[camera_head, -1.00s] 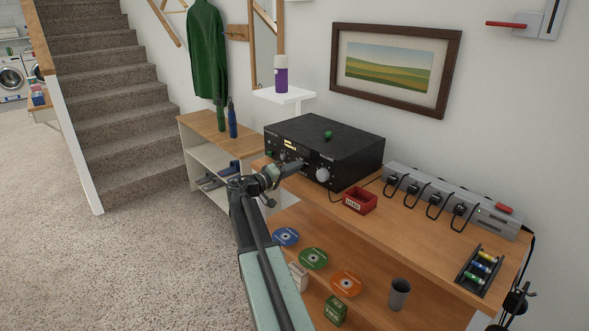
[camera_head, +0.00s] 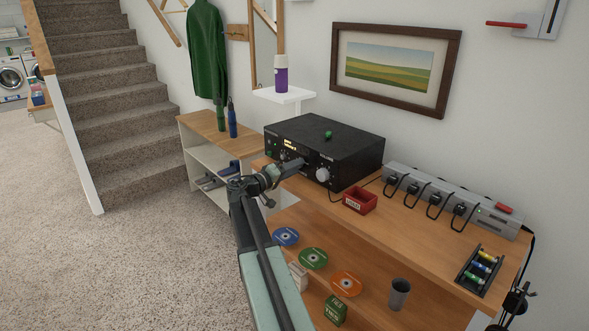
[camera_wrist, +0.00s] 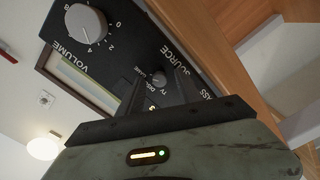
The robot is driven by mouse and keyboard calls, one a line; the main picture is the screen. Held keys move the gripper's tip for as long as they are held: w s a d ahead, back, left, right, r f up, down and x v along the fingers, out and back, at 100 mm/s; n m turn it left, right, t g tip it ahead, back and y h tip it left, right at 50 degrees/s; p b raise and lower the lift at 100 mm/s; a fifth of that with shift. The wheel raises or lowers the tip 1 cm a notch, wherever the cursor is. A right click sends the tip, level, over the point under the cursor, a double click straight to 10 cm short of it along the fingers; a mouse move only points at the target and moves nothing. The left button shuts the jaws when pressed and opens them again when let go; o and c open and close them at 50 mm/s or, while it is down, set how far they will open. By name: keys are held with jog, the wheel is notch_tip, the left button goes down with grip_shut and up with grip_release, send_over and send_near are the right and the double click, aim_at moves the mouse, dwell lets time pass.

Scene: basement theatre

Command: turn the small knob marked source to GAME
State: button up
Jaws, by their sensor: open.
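The black amplifier (camera_head: 350,151) stands on the wooden bench, with its control face toward my gripper. In the wrist view the small source knob (camera_wrist: 158,77) sits on the black panel, with SOURCE printed beside it and small labels, including TV and GAME, around it. Where its pointer is set is too small to tell. My gripper (camera_wrist: 157,88) is open, with its dark fingers on either side of the knob. I cannot tell whether they touch it. In the head view my gripper (camera_head: 291,168) is at the amplifier's front and hides the source knob.
The larger volume knob (camera_wrist: 87,24) is on the same panel; it also shows in the head view (camera_head: 323,174). A red box (camera_head: 360,201) and a grey power strip (camera_head: 450,198) are on the bench to the right. A green ball (camera_head: 328,134) is on the amplifier.

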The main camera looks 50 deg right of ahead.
jog(key=a, duration=0.7)
jog(key=shift+w+a, duration=0.3)
jog(key=shift+a, duration=0.1)
